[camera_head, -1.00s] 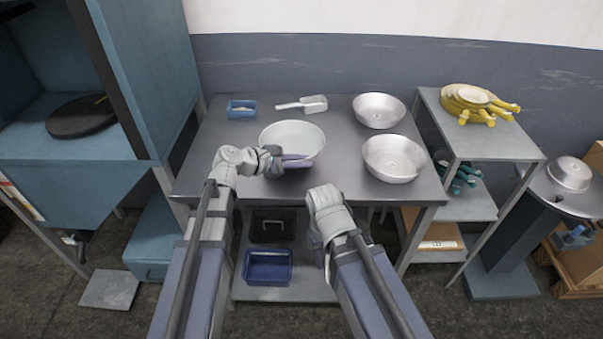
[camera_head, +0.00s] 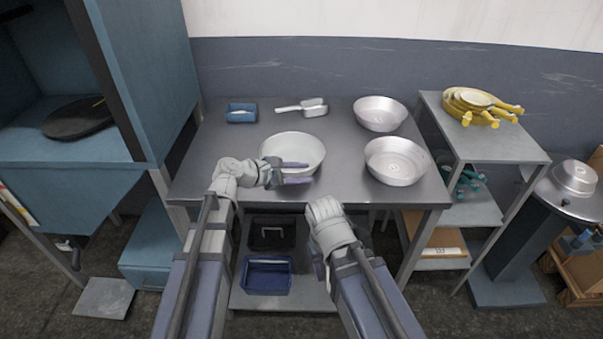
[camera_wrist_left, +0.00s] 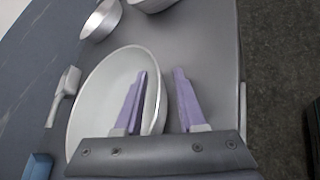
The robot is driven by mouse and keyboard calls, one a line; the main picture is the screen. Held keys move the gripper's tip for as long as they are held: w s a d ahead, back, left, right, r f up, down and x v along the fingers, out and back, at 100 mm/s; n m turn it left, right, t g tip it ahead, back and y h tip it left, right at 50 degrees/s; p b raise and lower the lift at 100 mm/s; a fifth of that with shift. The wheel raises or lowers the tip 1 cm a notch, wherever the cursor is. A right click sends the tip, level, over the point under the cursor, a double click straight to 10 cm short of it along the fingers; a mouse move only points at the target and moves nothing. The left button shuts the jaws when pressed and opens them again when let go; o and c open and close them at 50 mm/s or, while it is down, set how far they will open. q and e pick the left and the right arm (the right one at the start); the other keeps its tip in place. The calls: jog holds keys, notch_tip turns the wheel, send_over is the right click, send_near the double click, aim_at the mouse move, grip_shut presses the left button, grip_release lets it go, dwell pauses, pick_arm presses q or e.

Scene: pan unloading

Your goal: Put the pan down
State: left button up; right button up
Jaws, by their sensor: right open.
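A round, pale, deep pan (camera_head: 290,145) stands upright on the grey table (camera_head: 235,140), near its middle. It also shows in the left wrist view (camera_wrist_left: 95,100). My left gripper (camera_head: 297,173) is at the pan's near side with its purple fingers spread. In the left wrist view, one finger of the gripper (camera_wrist_left: 160,103) is over the pan's inside and the other is outside its rim, with gaps between fingers and rim. My right gripper (camera_head: 319,265) is open and empty, low in front of the table's front edge.
Two silver pans (camera_head: 380,113) (camera_head: 396,162) stand at the table's right. A scoop (camera_head: 305,107) and a small blue tray (camera_head: 242,113) lie at the back. A shelf unit (camera_head: 505,145) with yellow-handled pans stands to the right, a blue cabinet (camera_head: 150,75) to the left.

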pick_arm(q)
jog(key=shift+r+p, duration=0.3)
jog(key=p+v, duration=0.4)
jog(key=v, duration=0.6)
jog(key=shift+s+a+r, duration=0.1)
jog(key=shift+s+a, duration=0.05)
jog(key=shift+a, duration=0.1)
jog(key=shift+s+a+r+p, duration=0.2)
jog(key=shift+s+a+p, duration=0.15)
jog(key=shift+a, duration=0.2)
jog(key=s+d+f+m+g+y, duration=0.4)
jog(key=s+d+f+m+g, duration=0.1)
jog(key=s+d+f+m, duration=0.3)
jog(key=s+a+f+m+g+y, duration=0.2)
jog(key=s+m+y, duration=0.6)
jog(key=m, duration=0.5)
jog(key=shift+s+a+f+m+y, duration=0.35)
jog(key=shift+a+f, duration=0.35)
jog(key=shift+f, duration=0.7)
